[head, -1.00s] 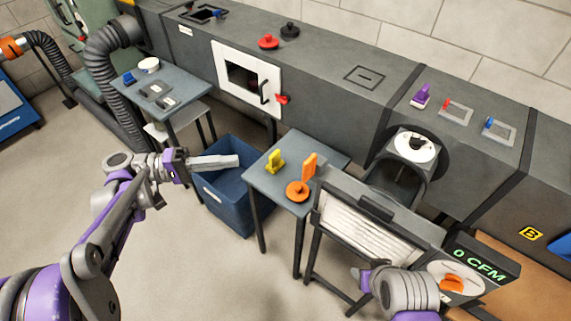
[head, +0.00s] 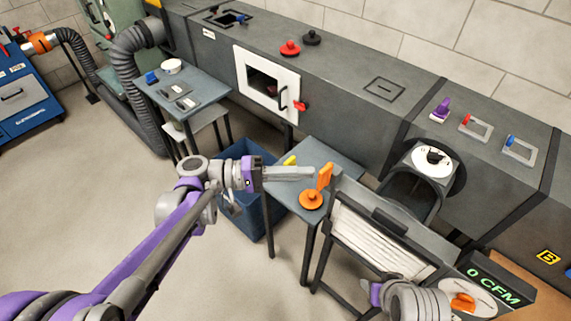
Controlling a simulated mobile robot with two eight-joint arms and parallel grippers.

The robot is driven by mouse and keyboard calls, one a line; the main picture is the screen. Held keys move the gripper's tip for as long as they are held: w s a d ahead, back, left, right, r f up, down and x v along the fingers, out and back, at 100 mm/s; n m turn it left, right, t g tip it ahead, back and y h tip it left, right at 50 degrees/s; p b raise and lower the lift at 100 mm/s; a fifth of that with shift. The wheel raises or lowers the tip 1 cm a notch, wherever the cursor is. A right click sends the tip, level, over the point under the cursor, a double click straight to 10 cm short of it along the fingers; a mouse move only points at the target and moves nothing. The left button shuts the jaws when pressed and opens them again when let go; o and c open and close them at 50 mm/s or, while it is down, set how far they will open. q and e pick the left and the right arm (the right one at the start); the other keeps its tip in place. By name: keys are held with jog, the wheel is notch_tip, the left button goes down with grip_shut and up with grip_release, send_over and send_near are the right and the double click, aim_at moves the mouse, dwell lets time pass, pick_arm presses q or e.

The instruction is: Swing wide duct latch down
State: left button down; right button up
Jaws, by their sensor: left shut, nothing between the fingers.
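The wide duct's access door (head: 253,75) is a white-framed panel on the duct's front, with a dark opening or window and a black handle (head: 283,98). A small red latch (head: 301,106) sits at its right edge, sticking out roughly sideways. My left gripper (head: 312,173) is shut and empty. In the picture it lies below the latch, in front of the small table, and clearly apart from the latch. Part of my right arm shows at the lower right, but its fingers are out of sight.
A small table (head: 333,158) holds an orange brush (head: 312,200) and a yellow item (head: 290,160) partly hidden by my left gripper. A blue bin (head: 250,207) stands beneath my left forearm. A filter stand (head: 375,240) is at the right. Floor at left is clear.

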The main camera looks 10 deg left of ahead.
pick_arm(q)
jog(key=shift+s+d, duration=0.1)
jog(key=shift+d, duration=0.1)
jog(key=shift+r, duration=0.1)
jog(key=shift+d+y+p, duration=0.1)
jog(key=shift+y+p, duration=0.2)
jog(key=shift+p, duration=0.2)
